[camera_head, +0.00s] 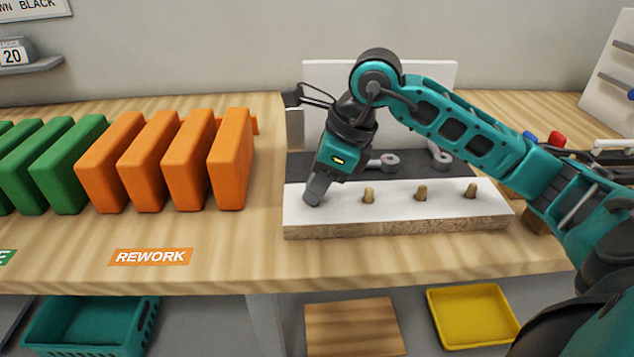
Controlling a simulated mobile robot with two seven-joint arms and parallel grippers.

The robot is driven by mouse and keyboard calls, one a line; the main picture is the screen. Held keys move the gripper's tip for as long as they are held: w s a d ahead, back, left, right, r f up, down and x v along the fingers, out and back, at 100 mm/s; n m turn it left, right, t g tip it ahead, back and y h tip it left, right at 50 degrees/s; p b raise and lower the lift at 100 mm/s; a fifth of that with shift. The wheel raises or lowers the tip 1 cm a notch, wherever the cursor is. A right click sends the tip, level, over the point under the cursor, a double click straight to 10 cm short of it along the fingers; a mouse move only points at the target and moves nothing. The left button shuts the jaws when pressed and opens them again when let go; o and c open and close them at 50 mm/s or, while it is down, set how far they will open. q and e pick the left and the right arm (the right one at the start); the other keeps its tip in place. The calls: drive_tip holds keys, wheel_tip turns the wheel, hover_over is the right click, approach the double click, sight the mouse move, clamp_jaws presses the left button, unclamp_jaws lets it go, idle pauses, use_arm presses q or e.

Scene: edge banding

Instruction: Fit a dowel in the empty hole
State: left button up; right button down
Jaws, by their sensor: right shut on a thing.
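A white-topped board (390,227) with a raw chipboard front edge lies on the bench. Three wooden dowels stand upright in it: one at the left (368,194), one in the middle (421,192) and one at the right (470,190). My right gripper (312,197) is low over the board's left end, left of the dowels, with its fingers pointing down. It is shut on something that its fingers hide. The empty hole is not visible; the gripper covers that part of the board. My left gripper is out of view.
Several orange blocks (230,160) and green blocks (68,165) stand left of the board, behind a REWORK label (150,257). Grey clamps (383,162) sit on a dark strip behind the board. Below are a teal crate (90,350) and a yellow tray (472,316). The bench front is clear.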

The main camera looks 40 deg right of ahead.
drive_tip(key=c, duration=1.1)
unclamp_jaws()
drive_tip(key=shift+o, duration=0.2)
drive_tip(key=shift+r, duration=0.1)
drive_tip(key=shift+r+p, duration=1.85)
drive_tip(key=shift+r, duration=0.6)
drive_tip(key=shift+f, duration=0.1)
